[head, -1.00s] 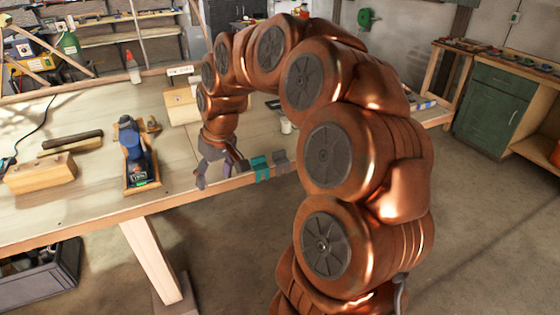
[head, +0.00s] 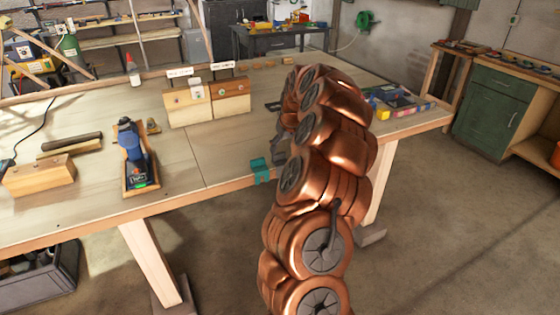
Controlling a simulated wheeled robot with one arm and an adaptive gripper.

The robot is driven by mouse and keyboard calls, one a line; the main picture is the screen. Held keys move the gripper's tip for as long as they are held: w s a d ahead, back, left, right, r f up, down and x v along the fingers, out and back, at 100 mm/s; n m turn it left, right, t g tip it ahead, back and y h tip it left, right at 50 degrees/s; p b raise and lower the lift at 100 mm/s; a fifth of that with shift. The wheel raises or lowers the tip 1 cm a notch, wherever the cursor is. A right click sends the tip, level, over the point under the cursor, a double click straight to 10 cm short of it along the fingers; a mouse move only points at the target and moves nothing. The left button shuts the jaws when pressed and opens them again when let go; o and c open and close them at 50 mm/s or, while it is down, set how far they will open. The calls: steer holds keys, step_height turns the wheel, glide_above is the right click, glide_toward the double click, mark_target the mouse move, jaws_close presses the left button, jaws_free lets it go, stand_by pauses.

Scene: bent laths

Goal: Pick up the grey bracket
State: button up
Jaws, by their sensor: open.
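The grey bracket (head: 280,159) sits at the front edge of the workbench, just right of a teal bracket (head: 260,171). Its right side is hidden behind my arm. My gripper (head: 278,143) is open at the grey bracket, with only a grey part of it showing at the left of my arm. The grey parts overlap in the picture, so I cannot tell whether gripper and bracket touch.
The workbench (head: 215,155) has free room left of my arm. A blue plane (head: 134,150), a wooden block (head: 40,176) and wooden boxes (head: 207,100) stand on it. Colourful boxes (head: 398,103) lie at the right end.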

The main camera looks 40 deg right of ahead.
mark_target(279, 156)
steer(key=shift+p+x, duration=1.2)
steer(key=shift+x, duration=1.75)
steer(key=shift+w+a+r, duration=0.1)
steer(key=shift+w, duration=0.05)
steer(key=c, duration=1)
